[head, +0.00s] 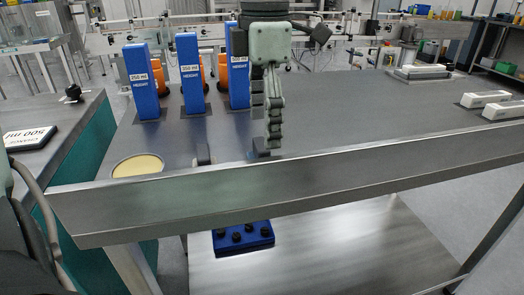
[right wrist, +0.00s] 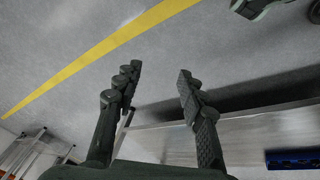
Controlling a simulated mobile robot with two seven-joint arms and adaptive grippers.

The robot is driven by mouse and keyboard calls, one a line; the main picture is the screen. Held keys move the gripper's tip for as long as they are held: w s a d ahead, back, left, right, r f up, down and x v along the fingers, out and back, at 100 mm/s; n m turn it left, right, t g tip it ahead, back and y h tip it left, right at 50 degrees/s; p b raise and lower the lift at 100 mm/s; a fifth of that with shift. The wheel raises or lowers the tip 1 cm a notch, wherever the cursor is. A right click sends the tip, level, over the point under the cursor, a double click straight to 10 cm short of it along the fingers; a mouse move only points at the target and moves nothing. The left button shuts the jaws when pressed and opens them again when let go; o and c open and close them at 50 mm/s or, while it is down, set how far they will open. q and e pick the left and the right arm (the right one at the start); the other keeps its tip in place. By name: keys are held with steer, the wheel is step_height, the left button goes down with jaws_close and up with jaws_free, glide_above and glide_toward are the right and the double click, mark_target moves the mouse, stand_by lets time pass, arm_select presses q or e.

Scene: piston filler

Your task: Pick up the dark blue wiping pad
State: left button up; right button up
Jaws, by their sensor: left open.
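A small dark blue piece, which looks like the wiping pad (head: 262,154), lies on the grey tabletop just behind the raised front edge, which hides much of it. My left gripper (head: 267,136) points down from above with its fingers open. Its fingertips are right at the blue piece in the picture; I cannot tell whether they touch it. My right gripper (right wrist: 160,72) is open and empty in the right wrist view, with floor behind it.
The table's steel front rail (head: 290,190) rises in front. Several blue 250 ml blocks (head: 143,85) stand at the back left. A round yellowish dish (head: 138,166) is at the front left. A blue block with black knobs (head: 243,237) lies on the lower shelf. The tabletop's right middle is clear.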

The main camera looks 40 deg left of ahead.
mark_target(261, 143)
arm_select(q)
steer(key=shift+f, duration=0.6)
steer(key=f, duration=0.3)
steer(key=shift+s+a+f, duration=0.1)
steer(key=shift+a+f, duration=0.2)
steer(key=shift+f, duration=0.4)
steer(key=shift+f+p, duration=0.15)
steer(key=shift+p, duration=0.15)
steer(key=shift+c, duration=0.9)
steer(key=c, duration=1)
steer(key=shift+c, duration=0.2)
arm_select(e)
steer(key=shift+a+f, duration=0.15)
steer(key=shift+f, duration=0.45)
